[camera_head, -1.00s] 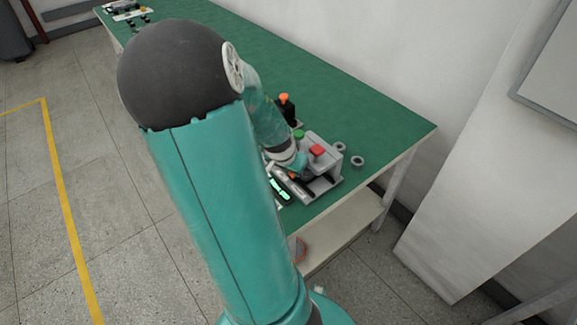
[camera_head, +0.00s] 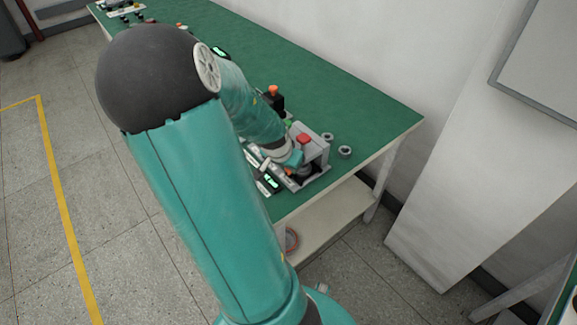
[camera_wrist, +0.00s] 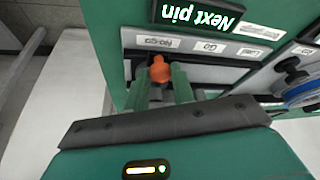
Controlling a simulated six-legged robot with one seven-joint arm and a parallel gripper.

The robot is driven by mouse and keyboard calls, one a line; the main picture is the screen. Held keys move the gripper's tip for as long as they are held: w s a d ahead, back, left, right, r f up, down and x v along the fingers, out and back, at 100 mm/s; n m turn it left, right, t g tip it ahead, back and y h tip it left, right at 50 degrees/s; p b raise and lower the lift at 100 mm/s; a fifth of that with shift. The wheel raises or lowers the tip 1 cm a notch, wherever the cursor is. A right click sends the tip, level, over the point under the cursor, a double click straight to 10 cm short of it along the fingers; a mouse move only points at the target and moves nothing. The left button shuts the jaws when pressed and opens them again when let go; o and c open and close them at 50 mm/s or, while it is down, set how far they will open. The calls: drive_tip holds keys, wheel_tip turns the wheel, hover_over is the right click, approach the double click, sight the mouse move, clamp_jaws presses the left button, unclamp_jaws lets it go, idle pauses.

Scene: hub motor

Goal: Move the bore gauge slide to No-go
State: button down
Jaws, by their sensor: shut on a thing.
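The bore gauge slide has an orange knob (camera_wrist: 160,69) that shows in the wrist view. It sits in a dark slot, beside the upside-down No-go label (camera_wrist: 159,41) at the slot's left end. The Go label (camera_wrist: 208,47) and one more label are farther right. My gripper (camera_wrist: 161,82) has its two green fingers on either side of the knob and is shut on it. In the head view my gripper (camera_head: 292,160) is low over the grey gauge fixture (camera_head: 313,173) at the bench's near end.
A screen (camera_wrist: 217,17) reading "Next pin" lies beside the slot. A red button (camera_head: 304,139) tops the fixture. Two grey rings (camera_head: 345,152) lie right of it. A black block with an orange top (camera_head: 273,95) stands behind.

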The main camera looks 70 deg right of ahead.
drive_tip(key=c, duration=1.2)
unclamp_jaws()
drive_tip(key=shift+s, duration=0.4)
drive_tip(key=shift+o, duration=0.2)
drive_tip(key=shift+w, duration=0.25)
drive_tip(key=v, duration=1.3)
drive_tip(key=shift+r, duration=0.35)
